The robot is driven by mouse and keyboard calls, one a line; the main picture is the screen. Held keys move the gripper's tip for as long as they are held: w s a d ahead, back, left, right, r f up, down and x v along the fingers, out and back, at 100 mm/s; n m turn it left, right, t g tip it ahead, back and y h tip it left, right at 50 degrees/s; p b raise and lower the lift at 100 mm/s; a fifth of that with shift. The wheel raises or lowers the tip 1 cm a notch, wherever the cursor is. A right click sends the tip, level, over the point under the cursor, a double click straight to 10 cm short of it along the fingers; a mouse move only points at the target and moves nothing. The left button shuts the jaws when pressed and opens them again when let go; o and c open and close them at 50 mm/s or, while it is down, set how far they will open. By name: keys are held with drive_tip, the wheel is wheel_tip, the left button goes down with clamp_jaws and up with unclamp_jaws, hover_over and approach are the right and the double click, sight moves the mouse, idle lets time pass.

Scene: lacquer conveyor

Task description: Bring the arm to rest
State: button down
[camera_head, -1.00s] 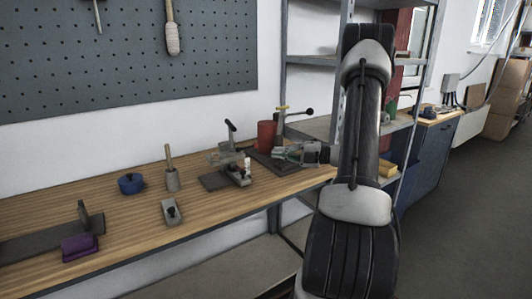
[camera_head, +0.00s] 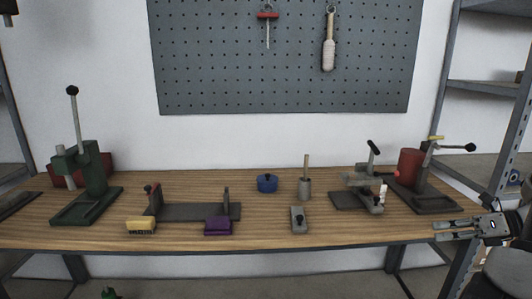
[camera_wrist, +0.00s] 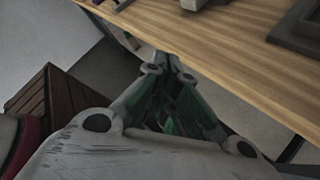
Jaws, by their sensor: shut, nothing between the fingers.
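My gripper (camera_head: 448,229) is at the right edge of the head view, in front of the right end of the wooden workbench (camera_head: 270,234). Its fingers point left and are shut with nothing between them. In the wrist view my gripper (camera_wrist: 165,66) has its fingers together near the bench's front edge, with floor showing below. My arm reaches in from the right border of the head view and is mostly out of the picture.
Metal shelving (camera_head: 485,88) rises at right. A pegboard (camera_head: 230,60) hangs behind.

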drive_tip(key=s+a+r+n+g+h, duration=0.35)
drive_tip(key=s+n, duration=0.25)
drive_tip(key=n, duration=0.4)
drive_tip(key=s+a+r+n+g+h, duration=0.2)
drive_tip(key=s+r+n+g+h, duration=0.3)
drive_tip(key=n, duration=0.6)
drive_tip(key=s+a+r+n+t+h, duration=0.3)
drive_tip(key=a+r+n+t, duration=0.3)
drive_tip(key=r+n, duration=0.4)
drive_tip(key=shift+s+a+r+n+t, duration=0.15)
drive_tip(key=shift+s+a+n+t, duration=0.25)
drive_tip(key=shift+a, duration=0.2)
